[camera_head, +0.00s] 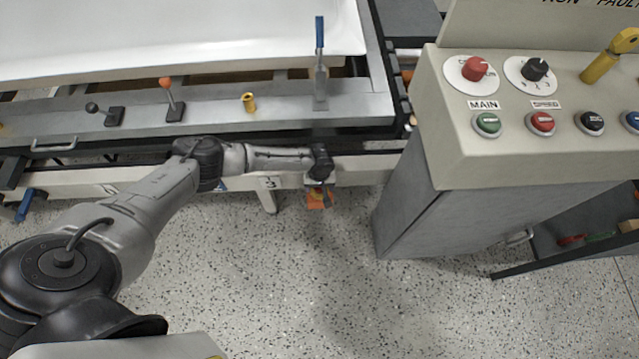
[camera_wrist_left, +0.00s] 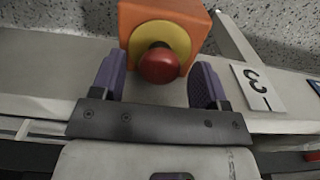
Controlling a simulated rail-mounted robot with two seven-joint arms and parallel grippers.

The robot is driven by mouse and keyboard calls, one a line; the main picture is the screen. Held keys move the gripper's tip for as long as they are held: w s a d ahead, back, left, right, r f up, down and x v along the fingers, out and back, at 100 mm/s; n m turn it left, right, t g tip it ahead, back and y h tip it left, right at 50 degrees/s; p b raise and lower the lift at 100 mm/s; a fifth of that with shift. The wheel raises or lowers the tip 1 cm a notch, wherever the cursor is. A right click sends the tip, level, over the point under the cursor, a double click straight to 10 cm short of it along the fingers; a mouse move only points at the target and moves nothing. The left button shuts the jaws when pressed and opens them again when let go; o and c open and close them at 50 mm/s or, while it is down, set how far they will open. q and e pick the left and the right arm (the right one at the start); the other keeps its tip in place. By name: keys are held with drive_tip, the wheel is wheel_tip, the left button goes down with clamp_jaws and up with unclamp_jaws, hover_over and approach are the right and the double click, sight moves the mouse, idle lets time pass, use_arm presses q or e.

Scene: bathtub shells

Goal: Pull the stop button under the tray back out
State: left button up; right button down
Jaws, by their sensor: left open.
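The stop button (camera_wrist_left: 159,65) is a red knob on a yellow disc, on the front of an orange box (camera_wrist_left: 160,17). In the head view the orange box (camera_head: 317,201) shows below the tray's front rail, partly behind my left gripper (camera_head: 319,178). In the left wrist view my left gripper (camera_wrist_left: 159,78) is open, with one purple finger on each side of the red knob. There is a visible gap between the knob and each finger. Whether the knob is pushed in or out is hard to tell. My right gripper is not in view.
The grey tray (camera_head: 215,122) carries small levers and a blue-handled clamp (camera_head: 320,65). A control cabinet (camera_head: 540,80) with knobs and buttons stands at the right. A number plate (camera_wrist_left: 258,88) is beside the orange box. The speckled floor (camera_head: 290,290) is clear.

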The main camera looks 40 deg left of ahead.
use_arm(q)
drive_tip(key=shift+p, duration=0.4)
idle(0.6)
drive_tip(key=shift+c, duration=0.2)
drive_tip(key=c, duration=0.9)
drive_tip(key=shift+r+p, duration=0.25)
drive_tip(key=shift+p, duration=0.05)
drive_tip(key=shift+r, duration=0.15)
drive_tip(key=o, duration=0.9)
drive_tip(key=shift+o, duration=0.2)
wheel_tip(320, 180, up, 6)
drive_tip(key=p, duration=0.7)
drive_tip(key=shift+d+p, duration=0.1)
drive_tip(key=shift+p, duration=0.25)
